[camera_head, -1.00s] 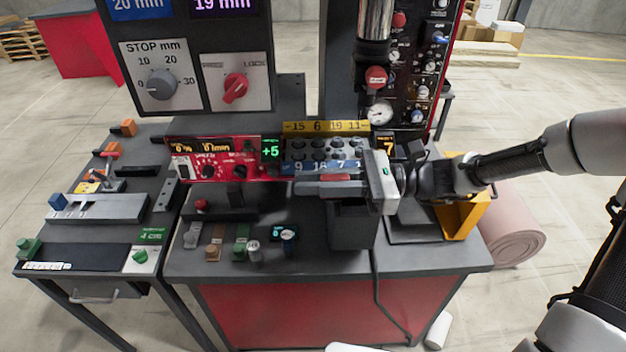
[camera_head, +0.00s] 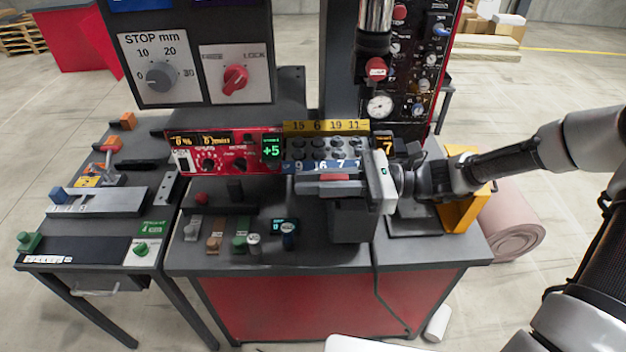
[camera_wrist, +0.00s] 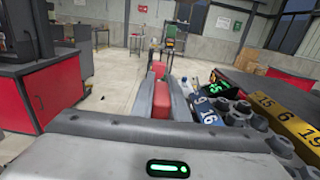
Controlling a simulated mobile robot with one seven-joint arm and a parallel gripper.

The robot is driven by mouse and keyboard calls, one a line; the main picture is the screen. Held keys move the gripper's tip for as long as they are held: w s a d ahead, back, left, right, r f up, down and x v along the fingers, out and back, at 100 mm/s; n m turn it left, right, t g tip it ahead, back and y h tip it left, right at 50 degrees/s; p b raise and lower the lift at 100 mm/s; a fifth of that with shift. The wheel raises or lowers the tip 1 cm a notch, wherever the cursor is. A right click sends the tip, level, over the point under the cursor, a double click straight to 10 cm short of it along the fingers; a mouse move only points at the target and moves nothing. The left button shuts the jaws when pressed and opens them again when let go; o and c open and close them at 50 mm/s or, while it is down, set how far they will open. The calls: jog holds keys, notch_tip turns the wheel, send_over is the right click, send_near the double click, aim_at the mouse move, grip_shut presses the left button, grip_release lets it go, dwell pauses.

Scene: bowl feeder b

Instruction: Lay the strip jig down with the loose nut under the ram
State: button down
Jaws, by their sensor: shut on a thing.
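My gripper (camera_head: 335,181) is shut on a red piece (camera_head: 336,177), in front of the socket rack. In the wrist view the red piece (camera_wrist: 161,101) sits between my two grey fingers. I cannot tell whether it is part of the strip jig. The ram (camera_head: 374,20) is a chrome cylinder at the top, with a dark head and a red-tipped part (camera_head: 376,69) below it, behind and right of my gripper. A long grey bar with a blue block (camera_head: 59,194) lies on the left side table. I cannot make out a loose nut.
The rack (camera_head: 312,148) carries yellow and blue number strips and dark round pieces. A red control box (camera_head: 222,151) stands left of it. Several coloured knobs line the bench front. A dark box (camera_head: 352,222) is below my gripper. An orange bracket (camera_head: 461,212) stands right.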

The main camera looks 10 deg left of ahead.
jog(key=shift+f, duration=0.15)
jog(key=c, duration=1.6)
grip_release()
jog(key=shift+c, duration=0.2)
jog(key=shift+d, duration=0.1)
jog(key=b+v, duration=0.1)
jog(key=v, duration=1.6)
jog(key=shift+w, duration=0.15)
